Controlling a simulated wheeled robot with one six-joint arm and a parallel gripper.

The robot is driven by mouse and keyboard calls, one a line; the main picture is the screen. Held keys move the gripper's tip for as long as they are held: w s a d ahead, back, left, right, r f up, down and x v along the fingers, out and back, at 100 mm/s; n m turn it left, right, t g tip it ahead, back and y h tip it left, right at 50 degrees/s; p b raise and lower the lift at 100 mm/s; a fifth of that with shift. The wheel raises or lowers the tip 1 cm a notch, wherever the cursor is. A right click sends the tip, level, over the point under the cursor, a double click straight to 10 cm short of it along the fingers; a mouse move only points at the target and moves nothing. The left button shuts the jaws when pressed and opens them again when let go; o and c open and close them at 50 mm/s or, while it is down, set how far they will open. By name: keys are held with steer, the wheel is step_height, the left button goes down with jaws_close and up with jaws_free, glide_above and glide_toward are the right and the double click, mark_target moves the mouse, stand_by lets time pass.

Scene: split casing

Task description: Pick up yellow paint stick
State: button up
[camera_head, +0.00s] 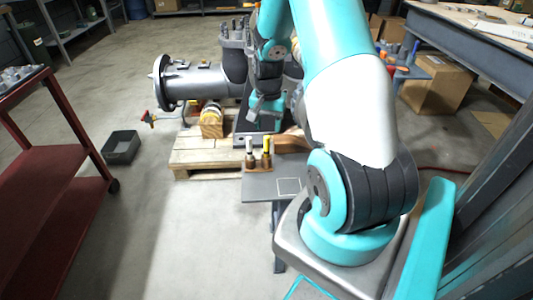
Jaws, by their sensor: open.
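The yellow paint stick (267,146) stands upright at the right of a small wooden holder (258,166). A white-topped stick (249,145) stands beside it on the left. The holder sits on a small grey table (260,188). My gripper (256,108) is above and behind the sticks in this view, near the dark bracket on the pallet. It is open, empty and apart from the yellow stick. My arm covers part of the area to the right, and the gripper's fingers are small and hard to separate from the dark parts behind.
A flanged grey casing (190,84) lies on a wooden pallet (200,150) behind the table. A white square outline (289,187) marks bare tabletop right of the holder. A dark bin (121,147) and a red cart (45,165) stand left. Open floor lies in front.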

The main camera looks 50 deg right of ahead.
mark_target(266, 137)
steer(key=f, duration=0.7)
steer(key=shift+w+a+f+b, duration=0.15)
steer(key=shift+w+a+b, duration=0.05)
steer(key=shift+b, duration=0.15)
jaws_close()
